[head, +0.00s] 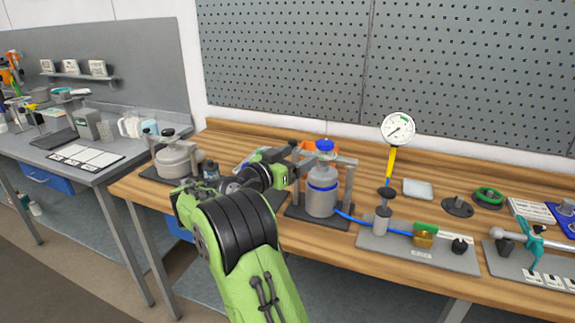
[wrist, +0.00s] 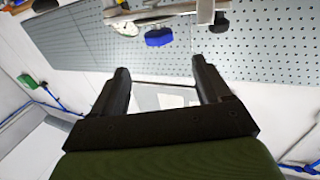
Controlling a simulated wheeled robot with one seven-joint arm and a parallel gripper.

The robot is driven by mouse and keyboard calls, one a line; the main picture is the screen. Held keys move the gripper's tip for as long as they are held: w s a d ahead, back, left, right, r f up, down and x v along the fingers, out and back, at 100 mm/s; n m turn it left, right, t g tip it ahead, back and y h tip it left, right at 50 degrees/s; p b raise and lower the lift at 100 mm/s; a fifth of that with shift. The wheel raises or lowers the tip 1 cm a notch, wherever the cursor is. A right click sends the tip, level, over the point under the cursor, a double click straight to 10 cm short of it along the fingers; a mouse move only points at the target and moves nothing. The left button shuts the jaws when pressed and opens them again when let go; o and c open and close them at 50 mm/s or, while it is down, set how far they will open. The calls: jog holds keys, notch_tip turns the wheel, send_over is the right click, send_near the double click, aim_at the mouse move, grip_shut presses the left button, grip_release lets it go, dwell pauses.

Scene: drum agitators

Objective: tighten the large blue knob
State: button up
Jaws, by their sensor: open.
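The large blue knob (head: 325,144) sits on top of the frame over a grey drum with a blue band (head: 321,190). In the wrist view a blue knob (wrist: 159,37) shows beyond the fingertips, near the top middle. My gripper (wrist: 160,66) is open, with its two black fingers apart and nothing between them. In the head view my green arm reaches to the left side of the drum's frame, and its fingertips are hard to make out. The blue knob is apart from the fingers.
A second grey vessel (head: 174,157) stands at the left of the wooden bench. A pressure gauge (head: 398,128) on a yellow stem rises right of the drum, joined to it by a blue hose (head: 350,217). A pegboard (head: 290,60) closes off the back.

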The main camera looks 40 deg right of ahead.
jog(key=shift+s+a, duration=0.1)
jog(key=shift+a, duration=1.75)
